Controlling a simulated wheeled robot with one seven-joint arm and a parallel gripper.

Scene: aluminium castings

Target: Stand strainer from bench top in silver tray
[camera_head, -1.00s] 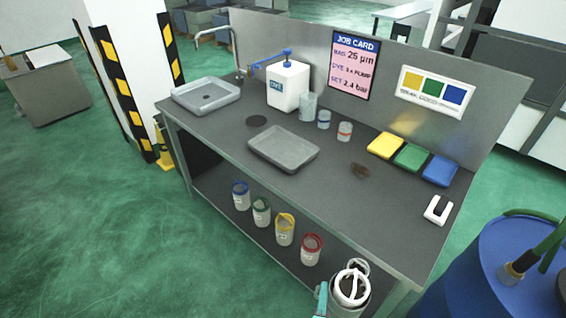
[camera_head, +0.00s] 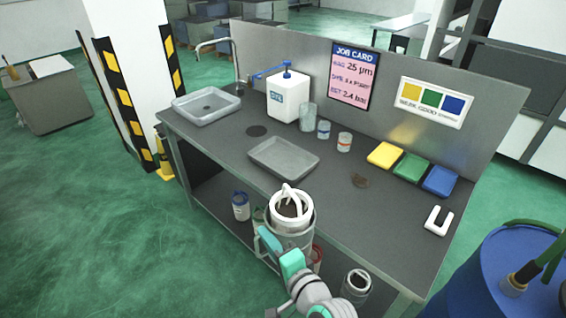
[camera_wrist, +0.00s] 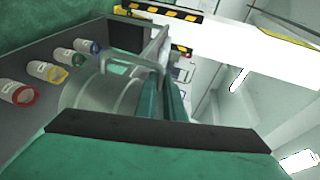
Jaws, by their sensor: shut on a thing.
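The strainer (camera_head: 291,228) is a pale grey cylinder with a thick white rim and a hoop handle on top. My gripper (camera_head: 270,245) is shut on it from the lower left and holds it about upright, in front of the bench's front edge. In the wrist view the strainer (camera_wrist: 88,98) shows as a see-through grey cylinder left of my gripper (camera_wrist: 165,95), with its handle at the top. The silver tray (camera_head: 283,157) is an empty, shallow grey tray on the bench top, just behind the strainer in the head view.
Colour-rimmed pots stand on the lower shelf. An open can (camera_head: 356,284) is at lower right, a blue drum (camera_head: 520,260) beyond.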

